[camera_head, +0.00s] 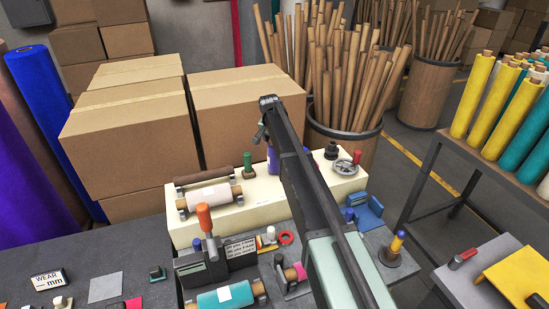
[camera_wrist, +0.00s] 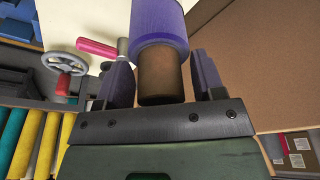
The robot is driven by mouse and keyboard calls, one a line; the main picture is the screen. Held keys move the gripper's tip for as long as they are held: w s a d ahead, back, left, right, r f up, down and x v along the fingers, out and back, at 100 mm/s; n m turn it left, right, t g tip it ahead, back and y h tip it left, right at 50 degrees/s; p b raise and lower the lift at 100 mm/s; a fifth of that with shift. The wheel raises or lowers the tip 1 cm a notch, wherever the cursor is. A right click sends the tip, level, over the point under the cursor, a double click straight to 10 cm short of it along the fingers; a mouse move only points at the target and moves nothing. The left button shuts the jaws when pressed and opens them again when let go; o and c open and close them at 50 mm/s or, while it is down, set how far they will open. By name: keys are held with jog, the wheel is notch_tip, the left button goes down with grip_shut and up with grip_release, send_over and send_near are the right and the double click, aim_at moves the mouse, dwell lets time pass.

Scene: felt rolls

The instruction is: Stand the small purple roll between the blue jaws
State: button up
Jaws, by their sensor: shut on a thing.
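The small purple roll (camera_head: 272,160) shows partly behind my arm, above or at the cream bench top. In the wrist view the purple roll (camera_wrist: 158,28) has a brown core end facing the camera. My gripper (camera_wrist: 162,66) is shut on the roll, with a finger on each side. The blue jaws (camera_head: 370,203) appear as blue blocks at the right end of the bench, to the right of my arm. The gap between them is too small to make out.
A grey handwheel (camera_head: 346,167) and a green peg (camera_head: 248,165) stand on the cream bench (camera_head: 265,200). A pale roll (camera_head: 209,196) lies at its left. Large cardboard boxes (camera_head: 130,130) rise close behind. A peg with a yellow top (camera_head: 397,243) stands at the right.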

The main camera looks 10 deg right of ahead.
jog(key=shift+w+d+p+v, duration=0.1)
jog(key=shift+w+p+v, duration=0.05)
jog(key=shift+p+v, duration=0.7)
jog(key=shift+w+d+p+v, duration=0.15)
jog(key=shift+p+v, duration=0.6)
jog(key=shift+v, duration=0.1)
jog(key=shift+r, duration=0.1)
